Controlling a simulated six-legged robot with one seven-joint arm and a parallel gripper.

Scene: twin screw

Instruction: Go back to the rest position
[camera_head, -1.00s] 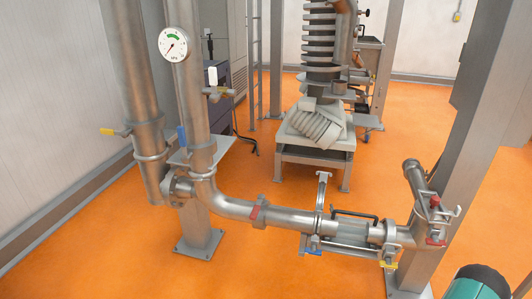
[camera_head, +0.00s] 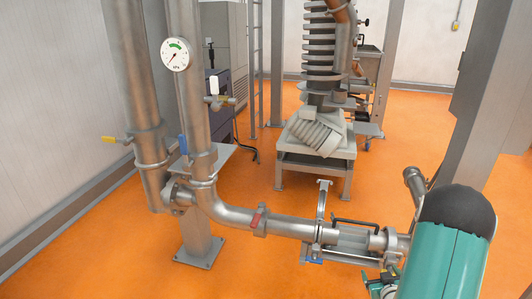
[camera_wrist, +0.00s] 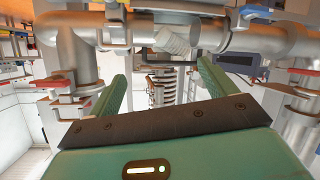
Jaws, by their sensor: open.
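My gripper (camera_wrist: 162,82) shows in the wrist view as two green fingers spread apart on a dark bar, with nothing between them. Steel pipework (camera_wrist: 195,30) crosses the top of that view behind the fingertips, and the picture looks upside down. In the head view my green arm with a black rounded cap stands at the lower right and hides part of the pipe's right end. My fingertips cannot be made out in the head view.
A pressure gauge (camera_head: 175,54) sits on a vertical pipe. A spiral column (camera_head: 327,65) stands on a stand (camera_head: 285,160) behind. Orange floor (camera_head: 80,265) is clear at lower left.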

